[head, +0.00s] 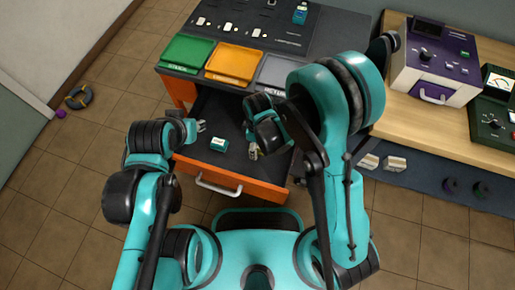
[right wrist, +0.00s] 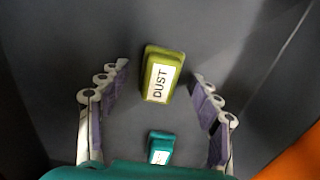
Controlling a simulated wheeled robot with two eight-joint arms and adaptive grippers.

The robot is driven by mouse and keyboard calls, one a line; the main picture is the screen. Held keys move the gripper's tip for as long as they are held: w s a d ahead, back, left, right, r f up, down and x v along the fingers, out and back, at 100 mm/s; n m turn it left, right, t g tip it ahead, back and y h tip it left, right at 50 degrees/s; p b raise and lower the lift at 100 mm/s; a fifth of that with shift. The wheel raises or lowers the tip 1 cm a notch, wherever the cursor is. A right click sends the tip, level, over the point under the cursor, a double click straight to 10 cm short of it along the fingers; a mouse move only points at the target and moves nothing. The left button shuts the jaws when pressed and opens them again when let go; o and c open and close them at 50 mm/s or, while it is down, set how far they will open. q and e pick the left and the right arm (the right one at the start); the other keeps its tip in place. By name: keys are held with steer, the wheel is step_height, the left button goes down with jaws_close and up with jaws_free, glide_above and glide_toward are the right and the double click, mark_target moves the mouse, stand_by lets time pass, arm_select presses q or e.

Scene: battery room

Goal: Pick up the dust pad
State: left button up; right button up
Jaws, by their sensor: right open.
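The dust pad (right wrist: 162,75) is an olive-green block with a white label reading DUST. In the right wrist view it lies on the dark drawer floor, between and beyond the spread fingers of my right gripper (right wrist: 162,82), with clear space on both sides. In the head view my right gripper (head: 254,152) points down into the open drawer, and the dust pad is hidden there behind the gripper and arm. My left gripper (head: 200,127) is over the left part of the drawer; its finger opening is too small to judge.
A teal block with a white label (right wrist: 161,148) lies near the dust pad; it also shows in the drawer (head: 218,144). The orange drawer front (head: 235,186) has a metal handle. Green (head: 187,50), orange (head: 233,62) and grey trays (head: 275,72) sit above the drawer.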

steer(key=shift+f, duration=0.1)
steer(key=shift+c, duration=0.9)
steer(key=c, duration=1)
steer(key=shift+r+p, duration=0.4)
steer(key=shift+r, duration=0.15)
steer(key=r+p, duration=0.1)
steer(key=r, duration=0.1)
steer(key=d+r+p, duration=0.1)
steer(key=r, duration=0.1)
steer(key=shift+s, duration=0.2)
steer(key=s+d+r+p, duration=0.1)
steer(key=d+r, duration=0.1)
steer(key=d, duration=0.1)
steer(key=s+d+r+p, duration=0.1)
steer(key=s+d+r, duration=0.1)
steer(key=d, duration=0.1)
steer(key=s+d+r+p, duration=0.1)
steer(key=d+r, duration=0.1)
steer(key=d, duration=0.1)
steer(key=shift+s+d, duration=0.2)
steer(key=shift+d, duration=0.1)
